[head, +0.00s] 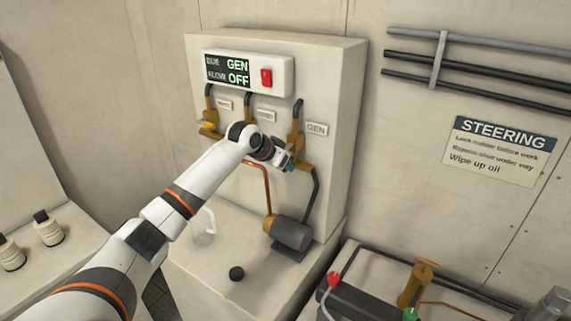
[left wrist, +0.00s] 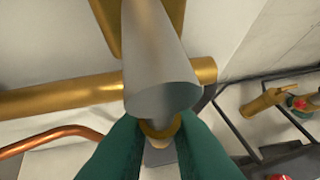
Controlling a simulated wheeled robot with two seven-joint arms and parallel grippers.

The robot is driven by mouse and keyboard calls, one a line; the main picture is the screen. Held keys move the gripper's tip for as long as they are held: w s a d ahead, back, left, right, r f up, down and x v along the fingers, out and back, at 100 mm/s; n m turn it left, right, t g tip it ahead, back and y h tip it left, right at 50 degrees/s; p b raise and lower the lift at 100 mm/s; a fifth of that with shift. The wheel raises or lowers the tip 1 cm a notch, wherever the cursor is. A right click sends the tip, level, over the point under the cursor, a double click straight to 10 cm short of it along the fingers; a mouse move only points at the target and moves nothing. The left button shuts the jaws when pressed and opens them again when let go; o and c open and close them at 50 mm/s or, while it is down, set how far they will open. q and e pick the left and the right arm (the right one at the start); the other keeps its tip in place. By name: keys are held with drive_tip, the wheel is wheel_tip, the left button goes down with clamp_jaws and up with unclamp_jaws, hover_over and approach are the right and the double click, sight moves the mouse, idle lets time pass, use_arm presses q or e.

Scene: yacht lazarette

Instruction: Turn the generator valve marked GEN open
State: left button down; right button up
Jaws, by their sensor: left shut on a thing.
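The valve under the GEN label (head: 317,129) is brass (head: 298,143), on the right side of the cream panel. My left gripper (head: 288,164) is at this valve, with its hand covering part of it. In the left wrist view, the teal fingers (left wrist: 160,140) close around a small brass piece at the end of a grey tapered cylinder (left wrist: 160,65), seemingly the valve's handle. A brass pipe (left wrist: 60,97) runs behind it. The exact handle angle is hard to tell. The panel display (head: 228,71) reads GEN and OFF. My right gripper is not in view.
Another brass valve with a yellow handle (head: 206,125) is at the panel's left; my arm hides most of the middle one. A red switch (head: 266,77) sits beside the display.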

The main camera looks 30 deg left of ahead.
use_arm(q)
drive_tip(key=c, duration=1.4)
unclamp_jaws()
drive_tip(key=b+v, duration=0.3)
drive_tip(key=v, duration=0.9)
drive_tip(key=shift+a, duration=0.1)
